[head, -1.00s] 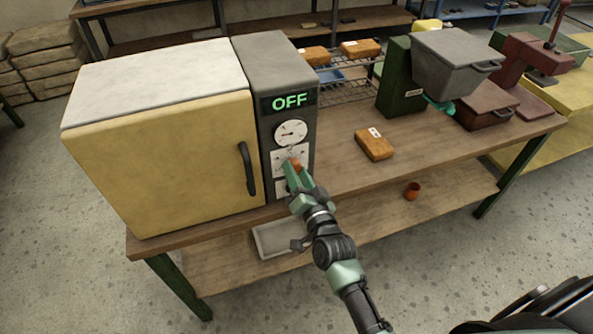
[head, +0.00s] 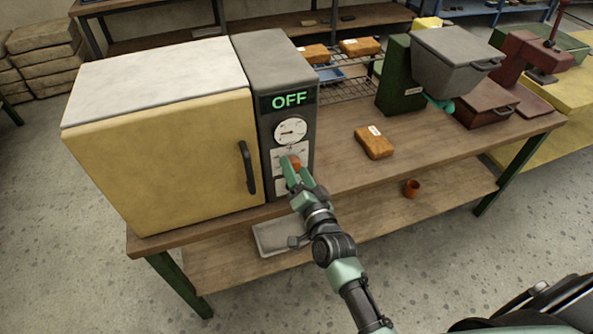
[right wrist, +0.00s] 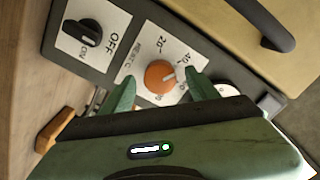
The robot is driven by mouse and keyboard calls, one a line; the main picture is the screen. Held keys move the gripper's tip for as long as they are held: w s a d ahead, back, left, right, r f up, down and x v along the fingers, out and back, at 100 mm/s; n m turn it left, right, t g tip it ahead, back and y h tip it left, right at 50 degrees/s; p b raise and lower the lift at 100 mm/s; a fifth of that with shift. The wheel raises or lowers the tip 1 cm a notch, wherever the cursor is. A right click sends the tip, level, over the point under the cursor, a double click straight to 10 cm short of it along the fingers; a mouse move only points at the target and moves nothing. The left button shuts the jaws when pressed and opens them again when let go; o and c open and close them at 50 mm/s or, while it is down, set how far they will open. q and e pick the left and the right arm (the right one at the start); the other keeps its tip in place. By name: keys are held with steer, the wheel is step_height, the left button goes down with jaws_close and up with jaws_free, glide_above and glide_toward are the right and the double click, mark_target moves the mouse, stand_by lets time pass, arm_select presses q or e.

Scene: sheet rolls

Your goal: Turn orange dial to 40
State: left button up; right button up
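The orange dial (head: 295,164) is on the front of the dark grey control panel (head: 272,65), beside the oven's yellow door. It also shows in the right wrist view (right wrist: 159,76), on a white plate printed with numbers including 20 and 40. A pale mark sits on the dial's right side in that view; its exact reading is hard to tell. My right gripper (right wrist: 160,92) is open, with its green fingertips on either side of the dial and visible gaps to it. In the head view the gripper (head: 289,170) partly covers the dial. My left gripper is out of view.
The panel display (head: 290,100) reads OFF, above a round white gauge (head: 291,132). A black OFF/ON knob (right wrist: 83,32) is near the dial. The door handle (head: 247,167) stands out to the left. An orange packet (head: 374,142) lies on the bench to the right.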

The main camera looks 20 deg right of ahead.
steer(key=shift+s+f, duration=0.15)
steer(key=shift+s, duration=0.2)
steer(key=s+b, duration=0.1)
steer(key=s, duration=0.6)
steer(key=shift+d+b, duration=0.15)
steer(key=shift+b, duration=0.2)
steer(key=s+a+f+n+g+y, duration=0.1)
steer(key=s+f+n+g, duration=0.4)
steer(key=f, duration=1.2)
steer(key=s+a+f+n+g, duration=0.1)
steer(key=s+f+g, duration=0.5)
steer(key=f, duration=1.1)
steer(key=s+d+f+n+g, duration=0.2)
steer(key=s+f, duration=0.4)
steer(key=s, duration=0.4)
steer(key=s+d+f+n+g+h, duration=0.1)
steer(key=s+f, duration=0.4)
steer(key=s, duration=0.6)
steer(key=s+d+f+n+g, duration=0.2)
steer(key=s+d+f, duration=0.3)
steer(key=s, duration=0.5)
steer(key=shift+s+f+n+g+h+b, duration=0.15)
steer(key=shift+f+n+g+h+b, duration=0.25)
steer(key=shift+f, duration=0.45)
